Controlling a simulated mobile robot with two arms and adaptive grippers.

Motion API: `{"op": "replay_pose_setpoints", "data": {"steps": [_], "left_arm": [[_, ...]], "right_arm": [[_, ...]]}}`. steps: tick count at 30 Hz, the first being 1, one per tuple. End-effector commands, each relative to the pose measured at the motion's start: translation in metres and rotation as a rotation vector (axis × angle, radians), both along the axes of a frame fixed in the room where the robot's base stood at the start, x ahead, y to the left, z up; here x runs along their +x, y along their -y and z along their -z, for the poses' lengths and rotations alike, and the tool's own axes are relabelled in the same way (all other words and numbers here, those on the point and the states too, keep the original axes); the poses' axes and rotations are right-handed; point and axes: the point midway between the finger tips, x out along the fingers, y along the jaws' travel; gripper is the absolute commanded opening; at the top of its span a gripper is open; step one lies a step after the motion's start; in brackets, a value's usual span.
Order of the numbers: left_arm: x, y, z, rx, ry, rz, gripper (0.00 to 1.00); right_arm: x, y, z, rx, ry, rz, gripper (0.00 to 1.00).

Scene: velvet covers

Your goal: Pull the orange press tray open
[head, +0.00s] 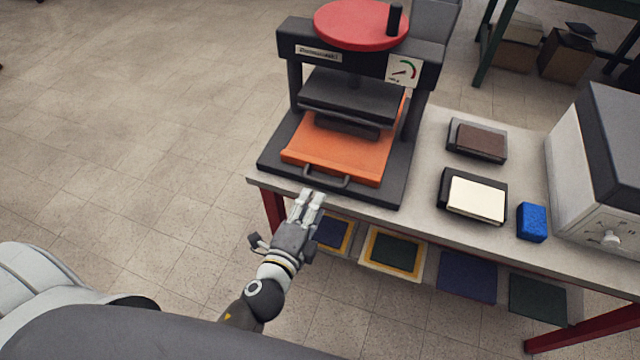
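The orange press tray (338,148) lies in the dark press (270,155), under its raised dark plate, with its front edge towards me. A dark bar handle (327,182) stands out from the tray's front edge. My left gripper (311,194) has its pale fingertips close in front of the handle, at the table's front edge. Its two fingers lie close side by side with a thin gap. I cannot tell whether they touch the handle or how far they are open. My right gripper is not in view.
The press has a red wheel (360,25) on top. To its right on the table are a brown-topped block (478,141), a cream-topped block (476,199), a blue block (532,222) and a white-and-dark machine (570,160). Framed panels (394,253) sit below the tabletop. Floor at left is clear.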

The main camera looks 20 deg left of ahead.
Motion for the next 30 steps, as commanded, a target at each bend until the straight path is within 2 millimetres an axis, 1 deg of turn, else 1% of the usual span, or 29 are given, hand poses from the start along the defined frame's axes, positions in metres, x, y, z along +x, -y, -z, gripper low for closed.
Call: {"op": "replay_pose_setpoints", "data": {"steps": [1, 6, 12, 17, 24, 25, 26, 30], "left_arm": [[0.01, 0.0, -0.001, 0.002, 0.002, 0.0, 0.34], [0.036, 0.001, 0.005, 0.0, 0.001, -0.001, 0.34], [0.057, 0.002, 0.011, -0.001, 0.0, -0.001, 0.34], [0.063, 0.002, 0.013, -0.001, -0.001, 0.0, 0.34], [0.064, 0.002, 0.013, -0.002, -0.001, 0.0, 0.34], [0.064, 0.002, 0.013, -0.002, -0.001, 0.0, 0.32], [0.064, 0.002, 0.013, -0.002, -0.001, 0.0, 0.29], [0.064, 0.002, 0.013, -0.001, -0.001, -0.001, 0.11]], "right_arm": [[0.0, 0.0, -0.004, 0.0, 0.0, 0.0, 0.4], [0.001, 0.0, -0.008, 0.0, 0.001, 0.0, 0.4], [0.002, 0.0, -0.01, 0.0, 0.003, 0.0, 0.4], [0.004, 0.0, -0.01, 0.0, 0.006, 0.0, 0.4], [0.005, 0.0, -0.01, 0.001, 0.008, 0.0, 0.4], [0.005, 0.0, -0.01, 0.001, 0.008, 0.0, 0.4], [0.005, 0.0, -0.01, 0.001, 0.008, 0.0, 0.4], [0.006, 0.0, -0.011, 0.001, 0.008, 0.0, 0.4]]}}
